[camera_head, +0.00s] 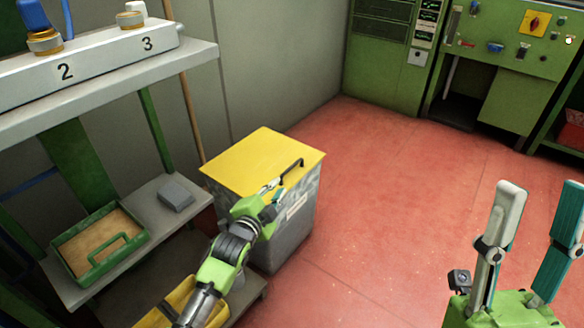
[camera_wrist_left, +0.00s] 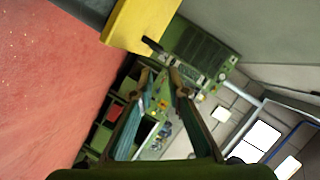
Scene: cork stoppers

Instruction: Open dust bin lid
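The dust bin (camera_head: 282,228) is a grey metal box with a flat yellow lid (camera_head: 248,157), which is closed. A dark bar handle (camera_head: 291,172) stands at the lid's right edge. My left gripper (camera_head: 275,188) is at the front right edge of the lid, just below the handle. In the left wrist view the two fingers (camera_wrist_left: 160,78) are apart, with the yellow lid (camera_wrist_left: 143,22) and the dark handle end (camera_wrist_left: 152,45) just beyond their tips. Whether they touch the handle cannot be told. My right gripper (camera_head: 535,225) is open and empty at the lower right, far from the bin.
A shelf unit (camera_head: 100,75) stands left of the bin, with a numbered white rack (camera_head: 90,62) on top. Its lower shelf holds a green tray (camera_head: 100,246) and a grey block (camera_head: 175,194). Green machines (camera_head: 385,60) line the back. The red floor (camera_head: 400,190) is clear.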

